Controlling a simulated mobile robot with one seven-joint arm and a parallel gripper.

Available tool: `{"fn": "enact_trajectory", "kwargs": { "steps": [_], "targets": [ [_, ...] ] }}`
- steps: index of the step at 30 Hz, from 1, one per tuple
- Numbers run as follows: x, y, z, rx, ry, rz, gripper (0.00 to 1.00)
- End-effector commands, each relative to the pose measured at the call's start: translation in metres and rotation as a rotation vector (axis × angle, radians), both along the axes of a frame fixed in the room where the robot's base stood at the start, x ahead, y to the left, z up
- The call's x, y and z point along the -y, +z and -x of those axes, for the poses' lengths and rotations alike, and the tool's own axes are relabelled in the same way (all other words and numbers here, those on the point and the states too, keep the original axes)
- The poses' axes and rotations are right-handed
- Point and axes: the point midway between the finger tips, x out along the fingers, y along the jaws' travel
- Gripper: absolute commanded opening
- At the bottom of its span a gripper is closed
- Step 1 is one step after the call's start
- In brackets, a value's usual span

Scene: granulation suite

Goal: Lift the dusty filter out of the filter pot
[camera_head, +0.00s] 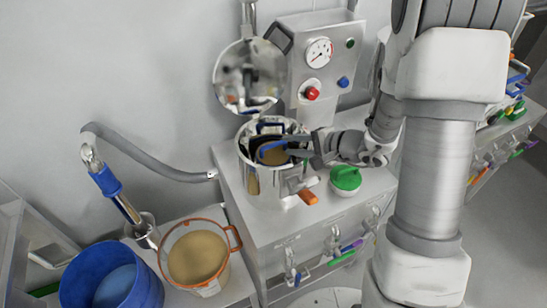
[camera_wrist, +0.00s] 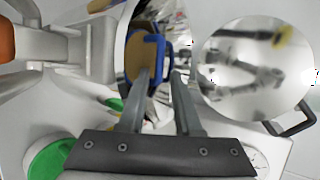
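The filter pot (camera_head: 253,182) is an open, shiny metal vessel on a grey cabinet. The dusty filter (camera_head: 273,156), with a tan face and blue rim, sits inside it. In the wrist view the filter (camera_wrist: 141,58) shows its tan face and a blue handle loop at its right edge. My gripper (camera_head: 290,152) reaches in from the right at the pot's mouth. In the wrist view my gripper (camera_wrist: 160,75) has its two fingers apart with nothing clearly between them. The tips are close to the blue handle; whether they touch it cannot be told.
A round mirror-like lid (camera_head: 247,77) stands open behind the pot, near a gauge box (camera_head: 320,65). A green-topped container (camera_head: 345,179) stands right of the pot. A blue bucket (camera_head: 75,277) and an orange-rimmed tub (camera_head: 179,232) of tan powder stand at lower left.

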Motion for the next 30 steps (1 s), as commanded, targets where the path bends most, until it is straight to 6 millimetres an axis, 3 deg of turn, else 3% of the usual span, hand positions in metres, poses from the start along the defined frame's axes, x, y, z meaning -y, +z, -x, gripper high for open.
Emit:
{"fn": "enact_trajectory", "kwargs": {
  "steps": [10,20,26,30],
  "targets": [
    [-0.025,-0.022,-0.025,-0.001,0.004,0.001,0.32],
    [-0.030,-0.027,-0.029,0.001,0.000,0.002,0.32],
    [-0.030,-0.026,-0.029,0.001,0.000,0.002,0.00],
    [-0.030,-0.026,-0.029,0.001,0.000,0.002,0.00]
  ]
}}
